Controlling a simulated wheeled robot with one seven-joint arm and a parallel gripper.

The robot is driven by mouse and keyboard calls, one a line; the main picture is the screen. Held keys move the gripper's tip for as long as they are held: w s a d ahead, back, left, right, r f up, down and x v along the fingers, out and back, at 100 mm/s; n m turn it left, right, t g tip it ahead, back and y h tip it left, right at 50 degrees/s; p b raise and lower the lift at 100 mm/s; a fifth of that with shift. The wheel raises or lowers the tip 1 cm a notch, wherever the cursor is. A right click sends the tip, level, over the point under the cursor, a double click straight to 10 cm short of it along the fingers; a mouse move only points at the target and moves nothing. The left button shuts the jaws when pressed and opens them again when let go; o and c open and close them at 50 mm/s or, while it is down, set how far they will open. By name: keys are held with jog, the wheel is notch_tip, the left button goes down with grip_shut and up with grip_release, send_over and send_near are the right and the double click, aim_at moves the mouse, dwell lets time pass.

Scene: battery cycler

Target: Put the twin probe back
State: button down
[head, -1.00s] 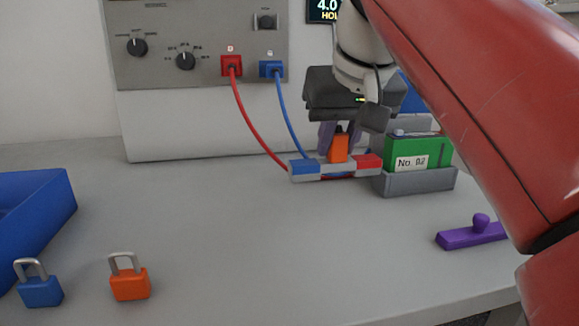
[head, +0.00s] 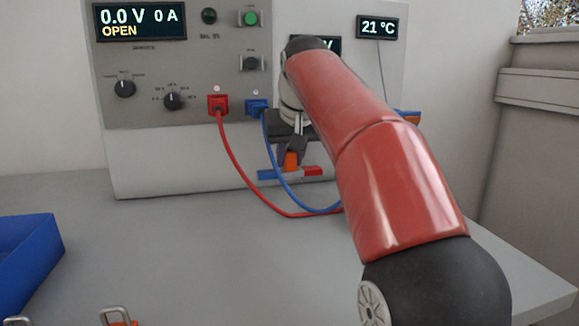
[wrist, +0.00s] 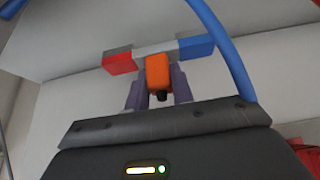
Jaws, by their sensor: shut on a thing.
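The twin probe has a grey bar with a blue end (head: 266,174), a red end (head: 312,171) and an orange grip (head: 291,160). My gripper (head: 290,153) is shut on the orange grip and holds the probe in front of the cycler panel's lower part. In the wrist view the orange grip (wrist: 158,72) sits between my two fingers (wrist: 158,88), with the bar crosswise beyond it. Red (head: 235,160) and blue (head: 288,185) leads hang in curves from the panel's red and blue plugs. Their far ends are hidden behind my arm.
The cycler panel (head: 190,60) shows 0.0 V, 0 A and OPEN. A 21 °C display (head: 377,27) is at its right. A blue bin (head: 25,265) stands at the left, with a padlock shackle (head: 113,316) at the bottom edge. The middle of the bench (head: 190,250) is clear.

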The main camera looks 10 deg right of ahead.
aim_at(291, 165)
jog(key=shift+f+b, duration=0.55)
jog(key=shift+f, duration=1.15)
jog(key=shift+f, duration=0.2)
jog(key=c, duration=1.2)
grip_release()
jog(key=shift+s+r, duration=0.15)
jog(key=shift+r, duration=0.35)
jog(key=p+v, duration=0.1)
jog(key=v, duration=1)
jog(key=shift+p, duration=0.35)
jog(key=shift+s+r, duration=0.1)
jog(key=shift+r, duration=0.05)
